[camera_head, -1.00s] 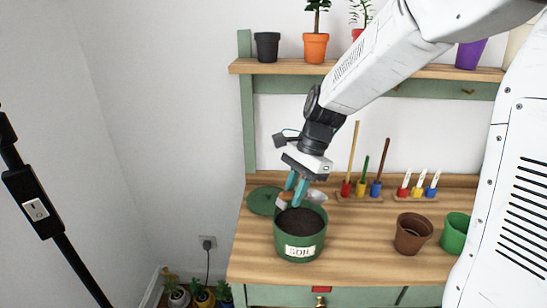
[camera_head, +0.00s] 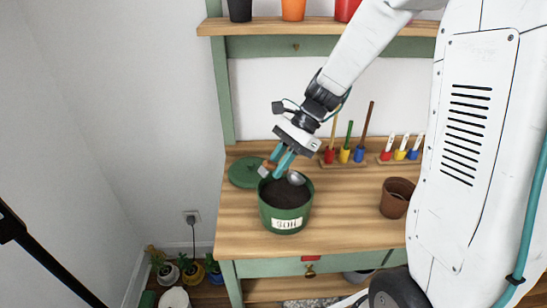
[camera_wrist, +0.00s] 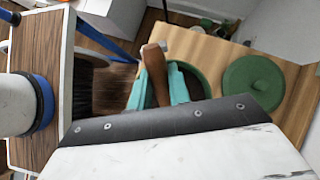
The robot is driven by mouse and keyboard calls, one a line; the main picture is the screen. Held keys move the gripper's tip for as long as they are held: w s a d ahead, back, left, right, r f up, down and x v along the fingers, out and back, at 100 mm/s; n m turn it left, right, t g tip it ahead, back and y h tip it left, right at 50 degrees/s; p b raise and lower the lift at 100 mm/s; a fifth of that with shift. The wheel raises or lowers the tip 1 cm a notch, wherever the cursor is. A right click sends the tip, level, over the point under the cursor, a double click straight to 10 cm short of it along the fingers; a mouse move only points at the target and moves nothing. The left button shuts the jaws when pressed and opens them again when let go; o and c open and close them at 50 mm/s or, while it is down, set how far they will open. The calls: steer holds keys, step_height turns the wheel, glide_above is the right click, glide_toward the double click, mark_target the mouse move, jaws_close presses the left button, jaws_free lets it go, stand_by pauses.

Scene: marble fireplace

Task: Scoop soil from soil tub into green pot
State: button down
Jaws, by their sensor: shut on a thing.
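The soil tub (camera_head: 286,224) is a green round tub with a white label, standing on the wooden bench. Dark soil (camera_head: 284,194) fills it to near the rim. My gripper (camera_head: 277,161) has teal fingers and is shut on the brown wooden handle of a scoop (camera_wrist: 157,72), above the tub's back edge. The scoop's metal head (camera_head: 296,178) shows over the back right of the soil; I cannot tell whether it touches it or holds any. The green pot is not visible now; my arm and body cover the bench's right side.
A flat green lid (camera_head: 244,172) lies behind the tub on the left; the wrist view also shows it (camera_wrist: 253,82). A brown pot (camera_head: 397,197) stands to the right. Tool racks (camera_head: 343,164) line the back, beneath a shelf (camera_head: 290,27). The bench between tub and brown pot is clear.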

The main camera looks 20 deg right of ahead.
mark_target(269, 160)
steer(key=shift+d+f, duration=0.1)
steer(key=shift+f, duration=3)
steer(key=shift+a+r, duration=0.15)
steer(key=shift+r, duration=0.65)
steer(key=shift+a+r, duration=0.1)
steer(key=shift+r, duration=0.65)
steer(key=shift+s+a+r+h, duration=0.1)
steer(key=shift+a+r+h, duration=0.25)
steer(key=shift+r, duration=0.6)
steer(key=shift+s+a+r+h, duration=0.1)
steer(key=shift+a+r+h, duration=0.3)
steer(key=shift+r, duration=0.55)
steer(key=shift+s+a+r+h, duration=0.15)
steer(key=shift+r+h, duration=0.3)
steer(key=shift+r, duration=0.5)
steer(key=shift+a+r+t+h, duration=0.35)
steer(key=shift+a+h, duration=0.3)
steer(key=shift+h, duration=0.35)
steer(key=shift+a+r+t+h, duration=0.15)
steer(key=shift+a+t+h, duration=0.1)
steer(key=shift+h, duration=0.55)
steer(key=shift+s, duration=0.1)
